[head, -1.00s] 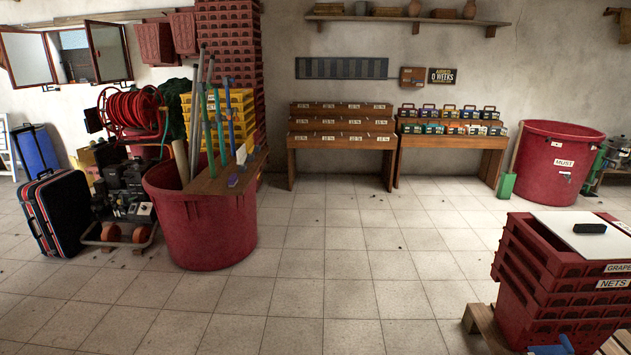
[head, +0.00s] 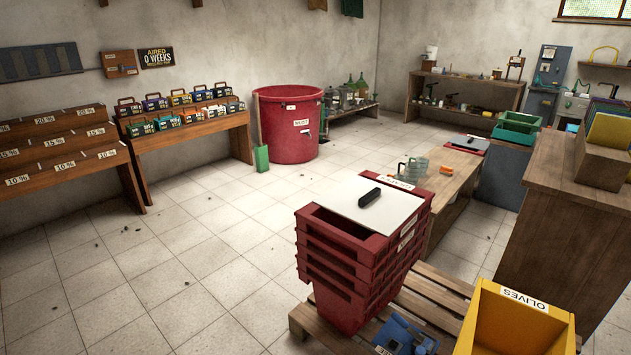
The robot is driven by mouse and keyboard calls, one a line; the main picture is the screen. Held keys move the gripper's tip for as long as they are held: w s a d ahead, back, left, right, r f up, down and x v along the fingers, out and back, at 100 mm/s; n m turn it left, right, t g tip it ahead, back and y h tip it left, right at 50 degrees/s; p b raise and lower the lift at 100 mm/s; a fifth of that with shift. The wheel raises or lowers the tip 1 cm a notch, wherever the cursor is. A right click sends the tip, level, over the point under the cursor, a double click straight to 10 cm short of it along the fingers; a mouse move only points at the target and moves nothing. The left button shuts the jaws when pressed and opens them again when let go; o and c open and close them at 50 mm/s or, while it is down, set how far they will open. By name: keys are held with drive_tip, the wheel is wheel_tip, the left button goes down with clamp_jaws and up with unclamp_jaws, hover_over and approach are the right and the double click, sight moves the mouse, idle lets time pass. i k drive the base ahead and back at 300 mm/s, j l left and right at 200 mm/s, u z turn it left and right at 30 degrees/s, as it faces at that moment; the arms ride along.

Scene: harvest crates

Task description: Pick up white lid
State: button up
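The white lid (head: 343,208) is a flat pale panel lying on top of a stack of red crates (head: 345,285). It covers the right part of the top crate, and the left part of that crate is open. A small black block (head: 370,198) that looks like a handle sits on the lid. My gripper is not in view.
The stack stands on a wooden pallet (head: 430,293) with a blue device (head: 407,334) and a yellow OLIVES crate (head: 515,322). Behind is a low wooden table (head: 452,180) with a glass jug (head: 414,170). A wooden counter (head: 560,225) stands at the right.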

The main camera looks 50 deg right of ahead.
sight(376, 206)
drive_tip(key=i+j+z, duration=0.1)
drive_tip(key=i+z, duration=0.35)
drive_tip(key=i+j+z, duration=0.25)
drive_tip(key=i+z, duration=0.2)
drive_tip(key=i+j+z, duration=0.65)
drive_tip(key=j+z, duration=0.2)
drive_tip(key=i+j+z, duration=0.2)
drive_tip(key=j+z, duration=0.2)
drive_tip(key=j, duration=0.3)
drive_tip(key=i+j+z, duration=0.15)
drive_tip(key=j+z, duration=0.25)
drive_tip(key=j, duration=0.35)
drive_tip(key=j+z, duration=0.4)
drive_tip(key=j, duration=0.35)
